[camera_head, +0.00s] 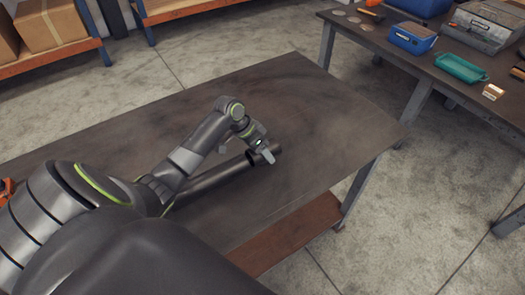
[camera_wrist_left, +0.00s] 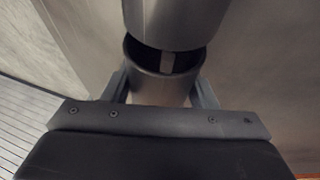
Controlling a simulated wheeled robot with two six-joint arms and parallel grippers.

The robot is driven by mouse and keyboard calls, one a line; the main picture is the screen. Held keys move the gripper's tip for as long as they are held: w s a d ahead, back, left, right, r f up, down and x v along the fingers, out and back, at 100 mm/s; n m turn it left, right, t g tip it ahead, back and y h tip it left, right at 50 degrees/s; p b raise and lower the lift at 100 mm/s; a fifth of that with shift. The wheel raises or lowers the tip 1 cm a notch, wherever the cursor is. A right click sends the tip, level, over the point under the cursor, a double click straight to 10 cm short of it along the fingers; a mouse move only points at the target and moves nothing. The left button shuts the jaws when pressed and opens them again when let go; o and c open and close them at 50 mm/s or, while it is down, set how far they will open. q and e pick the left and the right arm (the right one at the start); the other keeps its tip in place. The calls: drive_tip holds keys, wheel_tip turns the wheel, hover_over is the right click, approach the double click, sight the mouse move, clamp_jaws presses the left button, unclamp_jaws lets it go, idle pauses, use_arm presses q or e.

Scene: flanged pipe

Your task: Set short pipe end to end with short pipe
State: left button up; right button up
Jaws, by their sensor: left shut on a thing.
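My left gripper (camera_head: 262,153) is over the middle of the dark table. It is shut on a short grey pipe (camera_head: 277,149); in the left wrist view this pipe (camera_wrist_left: 160,88) sits between the two fingers, its open end showing a dark inside. A second grey pipe (camera_head: 212,180) lies on the table to the left of the gripper, partly hidden by my arm. In the left wrist view a pipe (camera_wrist_left: 175,20) comes in from the top, its end close to the held pipe's open end. I cannot tell whether they touch. My right gripper is not in view.
The dark table (camera_head: 330,110) is bare at its back and right. A second table at the upper right holds a blue box (camera_head: 412,38), a green tray (camera_head: 461,68) and a small carton (camera_head: 493,91). A shelf with cardboard boxes (camera_head: 50,25) stands at the upper left.

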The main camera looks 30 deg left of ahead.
use_arm(q)
drive_tip(key=shift+f, duration=0.2)
drive_tip(key=o, duration=0.9)
drive_tip(key=shift+f, duration=0.15)
drive_tip(key=o, duration=0.4)
drive_tip(key=shift+o, duration=0.2)
drive_tip(key=b+v, duration=0.2)
drive_tip(key=v, duration=0.9)
drive_tip(key=shift+s+a+r, duration=0.15)
drive_tip(key=shift+s+r, duration=0.05)
drive_tip(key=shift+r, duration=0.45)
